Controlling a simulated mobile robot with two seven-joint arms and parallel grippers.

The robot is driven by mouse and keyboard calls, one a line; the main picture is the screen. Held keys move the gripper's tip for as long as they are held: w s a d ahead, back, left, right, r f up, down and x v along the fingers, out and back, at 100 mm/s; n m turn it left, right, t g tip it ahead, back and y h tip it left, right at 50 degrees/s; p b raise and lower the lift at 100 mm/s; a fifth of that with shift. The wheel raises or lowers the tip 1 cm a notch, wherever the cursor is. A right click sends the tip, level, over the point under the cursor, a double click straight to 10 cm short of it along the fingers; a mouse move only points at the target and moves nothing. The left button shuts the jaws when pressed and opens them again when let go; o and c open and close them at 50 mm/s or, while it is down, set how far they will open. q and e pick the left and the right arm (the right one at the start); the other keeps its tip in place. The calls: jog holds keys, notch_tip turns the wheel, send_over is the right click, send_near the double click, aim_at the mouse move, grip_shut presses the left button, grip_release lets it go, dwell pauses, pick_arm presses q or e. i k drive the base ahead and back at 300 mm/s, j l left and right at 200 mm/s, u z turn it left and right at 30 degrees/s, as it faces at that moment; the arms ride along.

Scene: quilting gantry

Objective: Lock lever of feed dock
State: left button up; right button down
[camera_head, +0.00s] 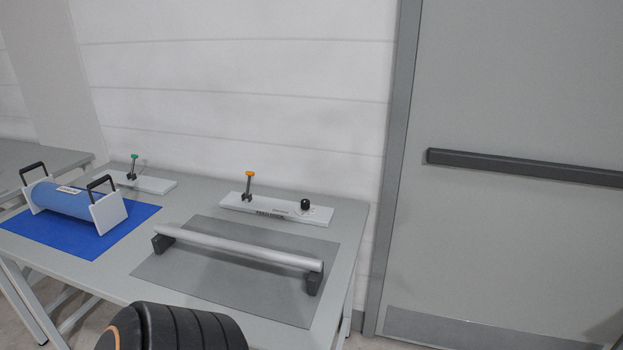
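A lever with an orange top (249,179) stands upright on a white plate (290,210) at the back right of the table. The plate also carries a black knob (305,204) and small dark lettering that I cannot read. A second lever, with a green top (134,158), stands nearly upright on another white plate (150,184) at the back left. I cannot tell from the lettering which plate belongs to the feed dock. Neither of my grippers is in view.
A blue roll (62,200) with white end plates and black handles sits on a blue mat (120,228). A pale bar (236,246) on black end supports lies over a grey mat (200,275). A grey door (500,90) with a dark push bar (520,168) is at the right.

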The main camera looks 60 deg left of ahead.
aim_at(249, 174)
jog(key=i+l, duration=0.3)
jog(key=i, duration=0.2)
jog(key=i+l+u, duration=0.15)
jog(key=i+l, duration=0.15)
jog(key=i, duration=0.2)
jog(key=i+u, duration=0.2)
jog(key=u, duration=0.25)
jog(key=i+u, duration=0.2)
jog(key=u, duration=0.3)
jog(key=i+l+u, duration=0.1)
jog(key=u, duration=0.35)
jog(key=i+u, duration=0.2)
jog(key=u, duration=0.25)
jog(key=i+l+u, duration=0.15)
jog(key=u, duration=0.3)
jog(key=i+l+u, duration=0.1)
jog(key=u, duration=0.35)
jog(key=i+l+u, duration=0.1)
jog(key=u, duration=0.3)
jog(key=i+l+u, duration=0.1)
jog(key=l+u, duration=0.45)
jog(key=u, duration=0.25)
jog(key=i+l+u, duration=0.1)
jog(key=l+u, duration=0.85)
jog(key=i+l, duration=0.05)
jog(key=l, duration=0.05)
